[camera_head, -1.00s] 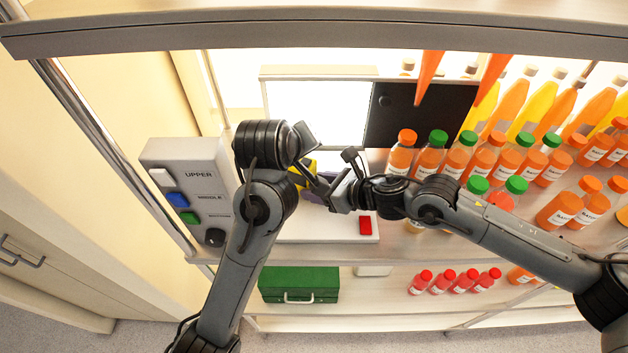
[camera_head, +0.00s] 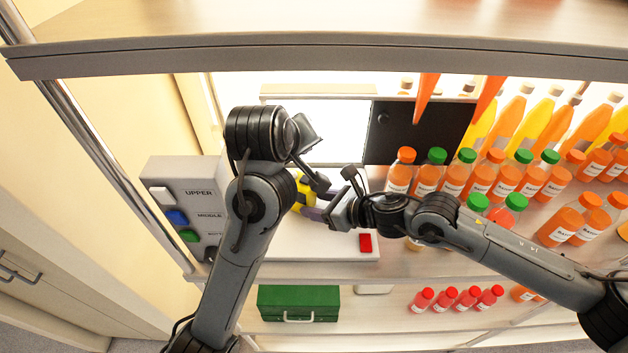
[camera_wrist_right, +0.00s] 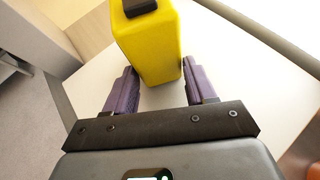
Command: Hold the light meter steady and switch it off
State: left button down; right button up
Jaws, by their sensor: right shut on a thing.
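The light meter looks to be the yellow box-shaped device (camera_head: 304,192), mostly hidden behind my left wrist in the head view. In the right wrist view the yellow body (camera_wrist_right: 150,48) stands between the purple fingers, with a dark part (camera_wrist_right: 139,7) at its top. My right gripper (camera_head: 311,213) is shut on it from the right; the gripper also shows in the right wrist view (camera_wrist_right: 156,82). My left arm reaches up over the left side, its wrist close above the meter. The meter's switch cannot be made out clearly.
A white board (camera_head: 325,247) lies under the meter with a red block (camera_head: 365,243) on it. A grey box with coloured buttons (camera_head: 190,177) stands left. Juice bottles (camera_head: 455,178) crowd the right. A green case (camera_head: 298,303) sits on the lower shelf.

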jog(key=o, duration=0.9)
